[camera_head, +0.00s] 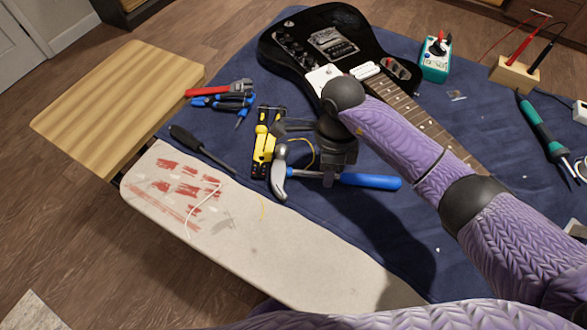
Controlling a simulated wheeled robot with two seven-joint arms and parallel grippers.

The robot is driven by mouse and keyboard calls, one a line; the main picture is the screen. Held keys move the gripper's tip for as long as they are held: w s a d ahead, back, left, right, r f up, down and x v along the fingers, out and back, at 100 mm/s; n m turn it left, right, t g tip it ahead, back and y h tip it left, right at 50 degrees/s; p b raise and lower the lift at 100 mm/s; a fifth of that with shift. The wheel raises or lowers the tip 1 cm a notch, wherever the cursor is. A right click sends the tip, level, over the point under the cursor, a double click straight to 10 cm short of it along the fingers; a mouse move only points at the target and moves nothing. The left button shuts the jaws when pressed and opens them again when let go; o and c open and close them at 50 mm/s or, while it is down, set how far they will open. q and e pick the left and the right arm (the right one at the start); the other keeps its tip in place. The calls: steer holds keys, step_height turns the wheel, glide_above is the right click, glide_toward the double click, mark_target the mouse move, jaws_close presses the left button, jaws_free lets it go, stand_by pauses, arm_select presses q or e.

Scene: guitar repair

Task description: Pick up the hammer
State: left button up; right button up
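The hammer (370,181) lies on the blue cloth near its front edge. Its metal head (279,174) is at the left and its blue handle points right. My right gripper (303,155) is over the hammer's shaft, close behind the head. Its dark fingers look spread, with a gap between them, and one reaches down by the shaft. The gripper hides part of the shaft, and I cannot tell whether it touches it. My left gripper is not in view.
Yellow-black tools (262,142) lie just left of the gripper. A screwdriver (200,148) and red and blue pliers (225,95) lie farther left. A black guitar (325,40) lies behind. A green meter (436,58) and soldering iron (540,130) are at right.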

jaws_close()
stand_by(0.5)
steer(key=shift+r, duration=0.1)
stand_by(0.7)
